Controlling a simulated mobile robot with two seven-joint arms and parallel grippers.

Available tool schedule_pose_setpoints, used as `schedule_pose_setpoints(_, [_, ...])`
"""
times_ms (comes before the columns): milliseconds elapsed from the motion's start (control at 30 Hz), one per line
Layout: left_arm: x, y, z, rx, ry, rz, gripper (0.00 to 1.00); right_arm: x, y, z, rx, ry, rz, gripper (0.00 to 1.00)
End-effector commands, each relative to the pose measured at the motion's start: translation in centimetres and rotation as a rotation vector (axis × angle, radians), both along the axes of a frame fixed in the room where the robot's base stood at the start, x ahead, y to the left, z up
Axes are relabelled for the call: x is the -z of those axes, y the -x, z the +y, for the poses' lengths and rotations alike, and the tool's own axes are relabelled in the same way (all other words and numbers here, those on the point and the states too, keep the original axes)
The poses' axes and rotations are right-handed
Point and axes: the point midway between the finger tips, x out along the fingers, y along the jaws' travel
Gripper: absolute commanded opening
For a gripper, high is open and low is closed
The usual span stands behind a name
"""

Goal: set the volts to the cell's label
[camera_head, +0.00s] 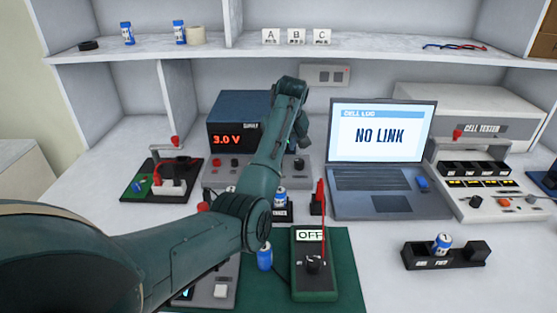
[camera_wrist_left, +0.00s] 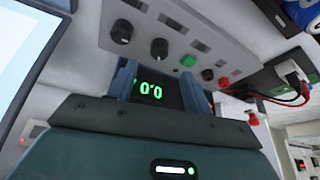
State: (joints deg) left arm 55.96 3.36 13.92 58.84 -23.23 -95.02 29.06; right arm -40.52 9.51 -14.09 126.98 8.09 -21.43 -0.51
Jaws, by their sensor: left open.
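The dark blue power supply (camera_head: 226,137) shows a red 3.0 V in the head view. My left arm crosses in front of its right part, hiding some of its front. In the left wrist view my open left gripper (camera_wrist_left: 156,76) faces the supply, with a green readout of 0.0 (camera_wrist_left: 151,90) between its fingers. Two black knobs (camera_wrist_left: 122,31) (camera_wrist_left: 158,48) and a green button (camera_wrist_left: 188,61) lie beyond the fingertips, apart from them. A blue cell (camera_head: 280,195) stands in a black holder near my forearm; its label is too small to read.
A laptop (camera_head: 383,190) reading NO LINK stands to the right. A box reading OFF (camera_head: 313,268) sits on a green mat (camera_head: 345,263). Other blue cells stand by my elbow (camera_head: 264,256) and in a black tray (camera_head: 442,244). A cell tester (camera_head: 487,196) is far right.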

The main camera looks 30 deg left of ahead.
Motion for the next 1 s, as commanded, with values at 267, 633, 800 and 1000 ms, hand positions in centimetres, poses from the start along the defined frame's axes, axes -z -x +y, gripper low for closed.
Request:
schedule_pose_setpoints(267, [5.4, -1.3, 1.7, 0.0, 0.002, 0.003, 0.5, 0.1, 0.2, -0.3, 0.007, 0.004, -0.024, 0.65])
schedule_pose_setpoints(633, [7.3, -2.0, 2.3, 0.0, 0.001, -0.002, 0.5, -0.2, 0.3, -0.5, 0.012, 0.003, -0.044, 0.65])
schedule_pose_setpoints(800, [7.3, -2.0, 2.3, -0.001, 0.001, -0.001, 0.5, -0.3, 0.2, -0.6, 0.014, 0.004, -0.046, 0.65])
schedule_pose_setpoints(1000, [7.3, -1.9, 2.3, 0.0, 0.001, -0.001, 0.35, -0.3, 0.2, -0.6, 0.014, 0.005, -0.046, 0.65])
